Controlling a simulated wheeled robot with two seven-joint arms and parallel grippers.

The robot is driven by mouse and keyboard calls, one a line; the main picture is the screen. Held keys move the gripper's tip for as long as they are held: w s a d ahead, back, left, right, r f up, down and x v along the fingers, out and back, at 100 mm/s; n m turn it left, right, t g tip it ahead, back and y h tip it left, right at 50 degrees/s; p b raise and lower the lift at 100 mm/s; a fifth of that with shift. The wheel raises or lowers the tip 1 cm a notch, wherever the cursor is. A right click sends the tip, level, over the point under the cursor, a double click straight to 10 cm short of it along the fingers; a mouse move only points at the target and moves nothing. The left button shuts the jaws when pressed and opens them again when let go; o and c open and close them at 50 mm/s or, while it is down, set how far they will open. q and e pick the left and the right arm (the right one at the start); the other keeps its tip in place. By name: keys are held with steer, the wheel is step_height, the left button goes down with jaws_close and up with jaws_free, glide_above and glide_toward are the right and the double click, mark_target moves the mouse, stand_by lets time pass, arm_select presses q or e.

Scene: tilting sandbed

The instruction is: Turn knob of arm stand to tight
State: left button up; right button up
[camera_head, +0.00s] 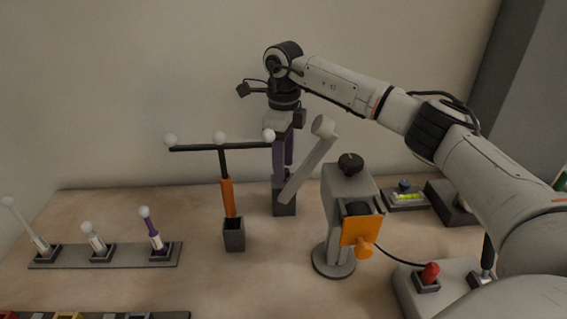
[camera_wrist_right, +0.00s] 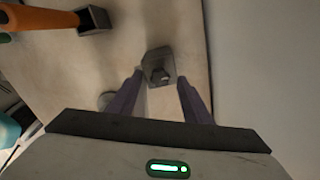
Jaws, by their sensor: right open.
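My right gripper (camera_head: 284,170) points down, its two fingers apart, over a small dark grey stand base (camera_head: 284,209) near the back wall. In the right wrist view the fingers (camera_wrist_right: 160,98) are apart with nothing held. The base (camera_wrist_right: 160,55) shows just beyond the fingertips, with a small dark knob-like part (camera_wrist_right: 160,75) on it. I cannot read the knob's setting. My left gripper is out of view.
An orange post with a black crossbar (camera_head: 227,197) and white balls stands left of the gripper. A grey column (camera_head: 347,197) with a black top knob (camera_head: 350,163) and orange plate (camera_head: 361,230) stands to the right. A rack (camera_head: 105,257) of ball-topped pegs lies front left.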

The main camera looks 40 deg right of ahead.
steer(key=shift+f, duration=0.4)
steer(key=c, duration=1.1)
steer(key=shift+o, duration=0.2)
